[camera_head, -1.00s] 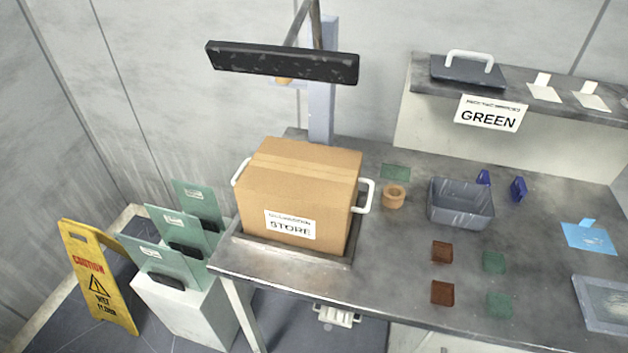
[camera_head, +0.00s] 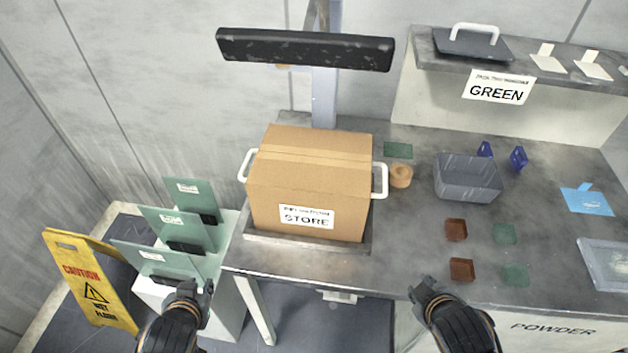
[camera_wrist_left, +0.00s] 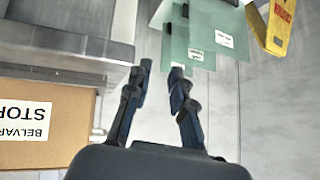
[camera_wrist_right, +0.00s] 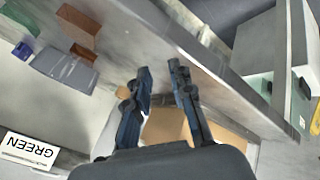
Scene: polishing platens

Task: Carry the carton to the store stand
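The brown carton (camera_head: 310,185) with a STORE label stands upright in a shallow metal tray (camera_head: 290,243) at the left end of the bench. It has a white handle on each side, left (camera_head: 247,166) and right (camera_head: 381,180). My left gripper (camera_head: 194,289) is in front of the bench, below and left of the carton, apart from it. In the left wrist view its fingers (camera_wrist_left: 160,70) are apart with nothing between them. My right gripper (camera_head: 424,289) is at the bench's front edge, right of the carton. Its fingers (camera_wrist_right: 158,75) are apart and empty.
Green plates (camera_head: 175,230) stand on a white stand at left, beside a yellow caution sign (camera_head: 92,280). A grey bin (camera_head: 467,178), a tan ring (camera_head: 401,176) and small brown and green pieces lie right of the carton. A dark bar (camera_head: 305,50) hangs above it.

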